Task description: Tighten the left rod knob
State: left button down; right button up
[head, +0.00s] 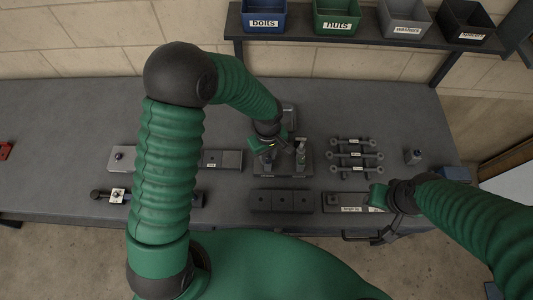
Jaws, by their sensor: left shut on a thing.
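A dark fixture (292,168) stands near the middle of the bench. A short upright post (301,150) shows on its right side. My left gripper (269,149) reaches down over the fixture's left side. It is shut on the left rod knob there, which the gripper and my arm mostly hide. My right gripper (381,196) hangs low at the front right of the bench, by a labelled bar. Its fingers are too small and covered to tell whether they are open.
A dark block (283,201) lies in front of the fixture. Several labelled rods (356,155) lie to its right, and a labelled bar (343,202) lies at the front. A long plate (226,160) lies left. Bins (335,18) stand on the back shelf. The bench's far left is mostly clear.

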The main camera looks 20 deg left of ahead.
pick_arm(q)
jog(key=m, duration=0.3)
jog(key=shift+s+d+m, duration=0.15)
jog(key=shift+d+m, duration=0.05)
jog(key=shift+m, duration=0.2)
jog(key=m+p, duration=0.1)
jog(key=m, duration=0.2)
jog(key=shift+m, duration=0.3)
jog(key=m+p, duration=0.1)
jog(key=m, duration=0.5)
jog(key=shift+s+p, duration=0.1)
jog(key=shift+p, duration=0.2)
jog(key=m+p, duration=0.1)
jog(key=m, duration=0.3)
jog(key=shift+a+m, duration=0.1)
jog(key=shift+m, duration=0.3)
jog(key=shift+m+p, duration=0.55)
jog(key=shift+m, duration=1.05)
jog(key=shift+a+m, duration=0.1)
jog(key=shift+m, duration=0.2)
